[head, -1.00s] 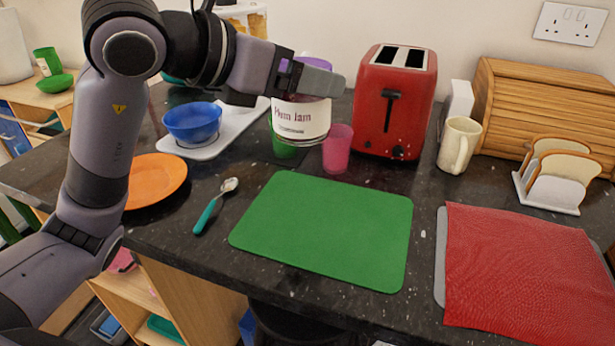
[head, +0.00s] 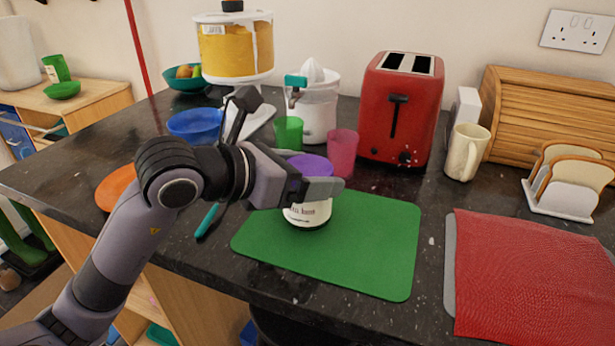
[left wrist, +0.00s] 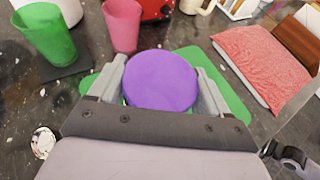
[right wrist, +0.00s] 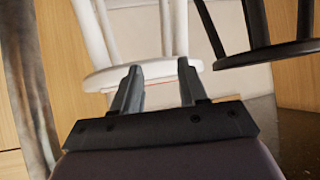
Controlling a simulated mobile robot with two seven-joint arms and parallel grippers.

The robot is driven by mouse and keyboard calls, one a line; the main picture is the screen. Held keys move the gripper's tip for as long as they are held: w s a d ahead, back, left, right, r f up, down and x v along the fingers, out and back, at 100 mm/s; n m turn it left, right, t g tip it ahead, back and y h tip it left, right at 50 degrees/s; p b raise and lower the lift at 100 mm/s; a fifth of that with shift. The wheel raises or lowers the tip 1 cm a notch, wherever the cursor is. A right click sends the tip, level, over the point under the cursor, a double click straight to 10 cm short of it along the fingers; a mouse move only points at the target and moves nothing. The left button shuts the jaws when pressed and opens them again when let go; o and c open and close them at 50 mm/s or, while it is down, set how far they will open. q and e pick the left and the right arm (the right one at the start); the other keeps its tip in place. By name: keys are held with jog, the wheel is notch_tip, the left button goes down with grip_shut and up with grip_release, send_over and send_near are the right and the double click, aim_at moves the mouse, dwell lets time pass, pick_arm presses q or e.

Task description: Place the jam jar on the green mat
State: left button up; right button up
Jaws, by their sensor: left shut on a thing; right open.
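The jam jar (head: 308,214) has a purple lid and a pale label. In the head view it is upright over the left part of the green mat (head: 365,250), at or just above its surface; I cannot tell if it touches. My left gripper (head: 318,180) is shut on the jar near its lid, and the fingers cover part of it. In the left wrist view the purple lid (left wrist: 161,80) sits between the fingers, with the mat (left wrist: 232,108) behind. My right gripper (right wrist: 158,85) is open and empty, low down facing stool legs.
A green cup (head: 289,132) and a pink cup (head: 342,152) stand behind the mat, near the red toaster (head: 402,108). A red cloth (head: 530,275) lies to the right. A teal-handled spoon (head: 207,220) lies left of the mat. The mat's right half is clear.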

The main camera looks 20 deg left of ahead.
pick_arm(q)
jog(key=shift+f, duration=0.2)
jog(key=shift+f, duration=0.15)
jog(key=o, duration=1.3)
jog(key=shift+c, duration=0.2)
jog(key=shift+r, duration=0.2)
jog(key=b+v, duration=0.8)
jog(key=v, duration=0.4)
